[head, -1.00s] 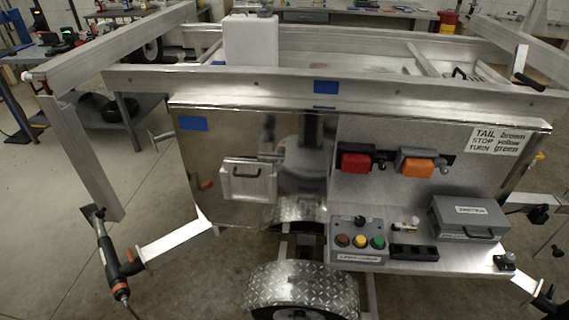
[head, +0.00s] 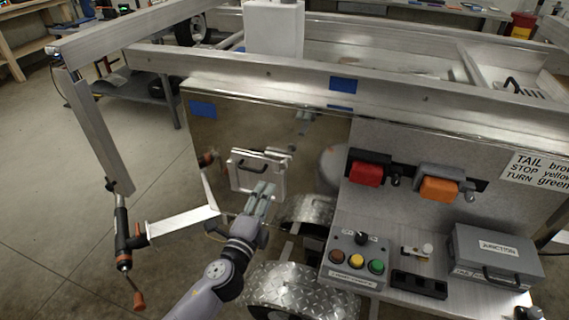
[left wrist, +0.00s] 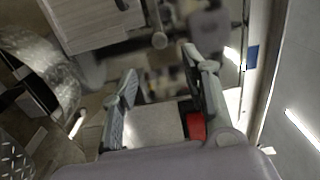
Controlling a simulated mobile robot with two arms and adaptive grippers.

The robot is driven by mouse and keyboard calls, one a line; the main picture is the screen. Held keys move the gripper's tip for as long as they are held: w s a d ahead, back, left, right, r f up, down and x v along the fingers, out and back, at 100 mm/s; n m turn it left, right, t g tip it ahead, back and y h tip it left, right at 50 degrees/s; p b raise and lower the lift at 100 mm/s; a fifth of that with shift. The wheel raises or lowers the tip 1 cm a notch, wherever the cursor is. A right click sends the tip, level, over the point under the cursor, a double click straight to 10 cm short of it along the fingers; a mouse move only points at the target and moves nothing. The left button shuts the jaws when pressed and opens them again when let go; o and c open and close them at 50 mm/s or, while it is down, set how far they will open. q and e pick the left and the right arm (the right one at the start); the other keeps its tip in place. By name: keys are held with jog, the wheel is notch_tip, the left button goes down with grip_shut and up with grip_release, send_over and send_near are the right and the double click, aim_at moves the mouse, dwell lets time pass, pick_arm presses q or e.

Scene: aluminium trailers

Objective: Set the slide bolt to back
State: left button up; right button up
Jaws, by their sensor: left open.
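My left gripper (head: 262,198) is raised in front of the polished side panel (head: 225,135), just below a small hatch with a handle (head: 258,178). Its two fingers are apart and nothing is between them; they also show apart in the left wrist view (left wrist: 160,72). A small fitting with a pale knob (head: 427,249) sits on the trailer's side shelf, to the right of the gripper and apart from it. It looks like the slide bolt, but its setting is too small to tell. My right gripper is out of view.
A control box with coloured buttons (head: 356,262), a black block (head: 419,285) and a grey junction box (head: 495,255) crowd the shelf. Red (head: 366,173) and orange (head: 438,189) lamps are above. A treadplate fender (head: 300,290) is below. Open floor is at left.

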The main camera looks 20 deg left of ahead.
aim_at(283, 167)
pick_arm(q)
jog(key=w, duration=1.4)
jog(key=shift+d, duration=0.35)
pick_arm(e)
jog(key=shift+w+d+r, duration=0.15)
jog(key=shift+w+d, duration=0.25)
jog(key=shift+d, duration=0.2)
pick_arm(q)
grip_shut()
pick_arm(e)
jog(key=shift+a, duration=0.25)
